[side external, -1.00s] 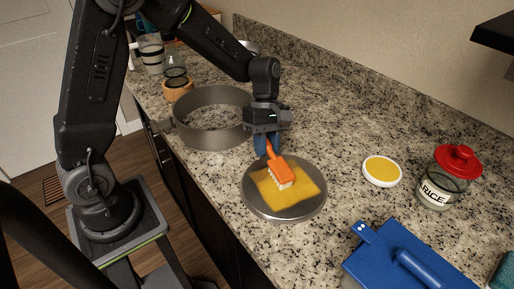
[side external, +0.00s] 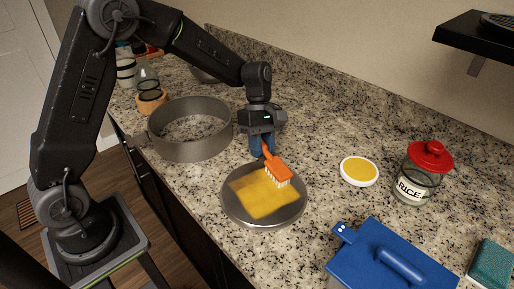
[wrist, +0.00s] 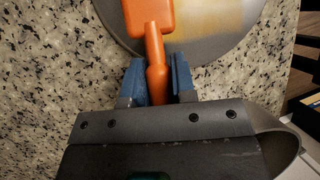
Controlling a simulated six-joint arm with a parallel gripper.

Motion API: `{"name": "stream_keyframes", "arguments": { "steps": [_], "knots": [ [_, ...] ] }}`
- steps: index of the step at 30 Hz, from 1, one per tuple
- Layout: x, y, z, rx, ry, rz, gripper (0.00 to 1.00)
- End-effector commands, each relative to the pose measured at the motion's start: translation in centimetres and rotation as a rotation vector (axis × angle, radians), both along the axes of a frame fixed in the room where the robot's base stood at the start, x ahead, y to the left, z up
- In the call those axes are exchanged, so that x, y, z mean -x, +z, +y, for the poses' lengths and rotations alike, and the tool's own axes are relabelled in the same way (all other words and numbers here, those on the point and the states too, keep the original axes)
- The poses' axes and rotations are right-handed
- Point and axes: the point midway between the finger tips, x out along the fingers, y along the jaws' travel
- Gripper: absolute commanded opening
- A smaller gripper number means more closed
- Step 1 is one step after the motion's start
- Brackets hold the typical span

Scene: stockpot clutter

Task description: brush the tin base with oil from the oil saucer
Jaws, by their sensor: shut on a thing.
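My gripper (side external: 262,145) is shut on the handle of an orange brush (side external: 277,173) with pale bristles. The brush is over the right part of the round grey tin base (side external: 239,214), bristles down; whether they touch it I cannot tell. A yellow oil patch (side external: 262,197) covers much of the base's middle. In the wrist view the orange handle (wrist: 156,72) sits between the blue fingers (wrist: 157,82), and part of the base (wrist: 215,45) shows beyond. The white oil saucer (side external: 359,182) with yellow oil stands to the right of the base.
A grey ring (side external: 188,152) stands behind the base at left. A rice jar (side external: 414,180) with a red lid stands right of the saucer. Bare granite lies between base and saucer.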

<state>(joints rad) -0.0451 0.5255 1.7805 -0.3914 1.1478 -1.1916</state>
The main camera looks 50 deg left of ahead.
Motion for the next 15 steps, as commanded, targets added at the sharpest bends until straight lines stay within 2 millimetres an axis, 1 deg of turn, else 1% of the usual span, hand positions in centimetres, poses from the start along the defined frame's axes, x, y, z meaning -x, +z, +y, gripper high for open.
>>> {"name": "stream_keyframes", "arguments": {
  "steps": [4,7,15],
  "knots": [
    [0.0,-0.1,0.0,-0.001,0.001,0.0,0.0],
    [0.0,0.3,0.0,-0.002,0.001,-0.002,0.0],
    [0.0,2.9,0.0,0.0,0.0,-0.004,0.0]
  ]
}}
